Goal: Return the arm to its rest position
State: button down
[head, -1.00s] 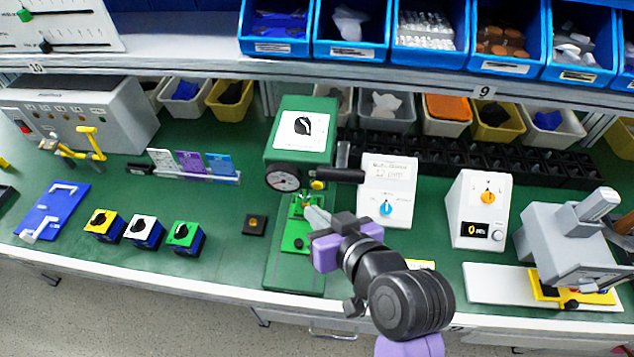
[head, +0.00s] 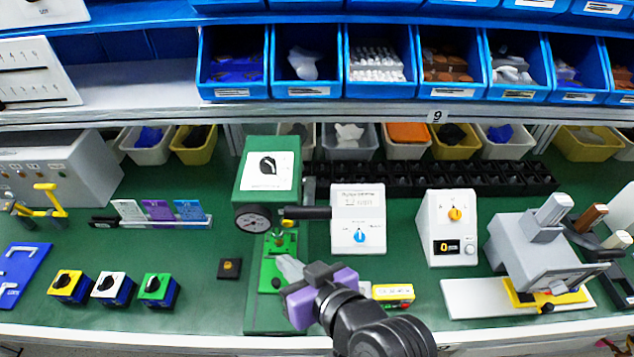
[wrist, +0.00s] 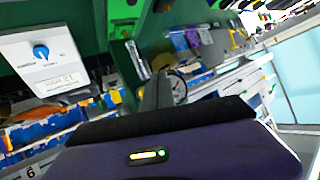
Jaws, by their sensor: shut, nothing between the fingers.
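My gripper (head: 288,268) is in the lower middle of the head view, with purple sides and grey fingers. Its fingers are shut and empty, pointing up and left over the front of the green press (head: 268,170). I cannot tell whether the fingertips touch the press base. The wrist view shows my purple gripper body along the bottom, with the bench at a steep tilt behind it. My black forearm runs down to the bottom edge of the head view.
Three switch blocks (head: 110,288) stand at the left. White boxes with a blue knob (head: 359,236) and an orange knob (head: 455,214) stand right of the press. A grey machine (head: 540,250) is at the far right. Blue bins (head: 376,60) line the shelf above.

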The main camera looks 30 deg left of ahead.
jog(key=w+d+r+m+t, duration=0.3)
jog(key=w+r+t, duration=0.2)
jog(key=s+d+f+m+t+h, duration=0.1)
jog(key=s+d+m+t+h, duration=0.25)
jog(key=d, duration=0.85)
jog(key=s+d+f+m+t+h, duration=0.1)
jog(key=s+d+m+t+h, duration=0.2)
jog(key=d, duration=0.8)
jog(key=s+d+f+m+h+b, duration=0.1)
jog(key=s+d+f+h, duration=0.1)
jog(key=s+d, duration=0.5)
jog(key=s+d+f+g+h, duration=0.1)
jog(key=s+d+f+h, duration=0.1)
jog(key=s+d, duration=0.5)
jog(key=s+h, duration=0.1)
jog(key=s, duration=0.4)
jog(key=shift+s+d+m+b, duration=0.35)
jog(key=shift+s+d, duration=0.05)
